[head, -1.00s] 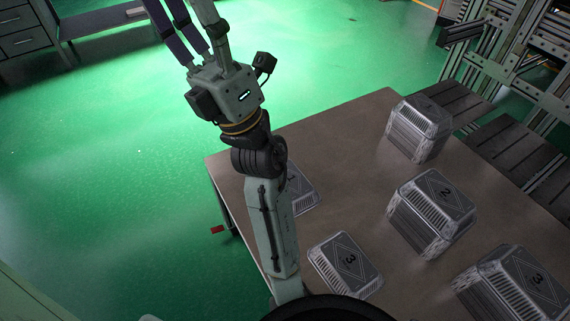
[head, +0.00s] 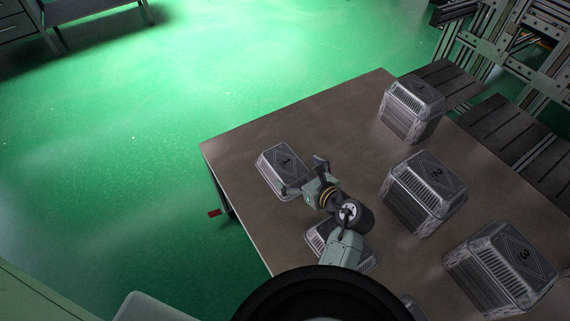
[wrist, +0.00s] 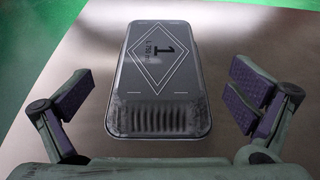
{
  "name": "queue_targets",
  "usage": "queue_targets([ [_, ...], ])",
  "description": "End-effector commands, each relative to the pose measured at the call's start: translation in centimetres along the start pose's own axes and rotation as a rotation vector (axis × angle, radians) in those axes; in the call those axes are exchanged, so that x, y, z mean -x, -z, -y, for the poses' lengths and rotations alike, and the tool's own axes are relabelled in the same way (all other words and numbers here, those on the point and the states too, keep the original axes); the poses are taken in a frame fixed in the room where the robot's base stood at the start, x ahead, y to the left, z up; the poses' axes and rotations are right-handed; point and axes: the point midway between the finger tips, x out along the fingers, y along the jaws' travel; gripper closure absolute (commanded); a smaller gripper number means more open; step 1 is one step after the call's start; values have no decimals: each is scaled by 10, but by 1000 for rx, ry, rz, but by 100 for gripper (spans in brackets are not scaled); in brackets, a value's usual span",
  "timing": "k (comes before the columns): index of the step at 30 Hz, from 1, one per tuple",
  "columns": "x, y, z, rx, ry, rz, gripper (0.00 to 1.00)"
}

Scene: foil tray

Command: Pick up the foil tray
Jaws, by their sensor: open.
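A grey foil tray marked 1 (head: 284,171) lies flat near the left edge of the brown table. In the wrist view this tray (wrist: 158,75) sits ahead, centred between the fingers, with its ribbed near end facing me. My gripper (head: 309,180) is just beyond the tray's near right end in the head view. In the wrist view my gripper (wrist: 160,105) is open, with purple finger pads wide apart on either side of the tray and a gap on both sides. It holds nothing.
A second low tray (head: 322,238) lies partly hidden under my arm. Taller grey containers stand on the right: one at the back (head: 412,108), one marked 2 (head: 425,190) and one marked 3 (head: 502,268). The table (head: 310,115) is clear behind the tray.

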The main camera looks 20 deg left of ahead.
Motion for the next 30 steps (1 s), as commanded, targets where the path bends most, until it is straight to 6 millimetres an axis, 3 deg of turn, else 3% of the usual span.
queue_targets([
  [18, -69, -4, -1, 0, 1, 3, 0],
  [26, -72, -3, -1, 0, 1, 2, 1],
  [30, -71, -3, -1, 0, 1, 3, 10],
])
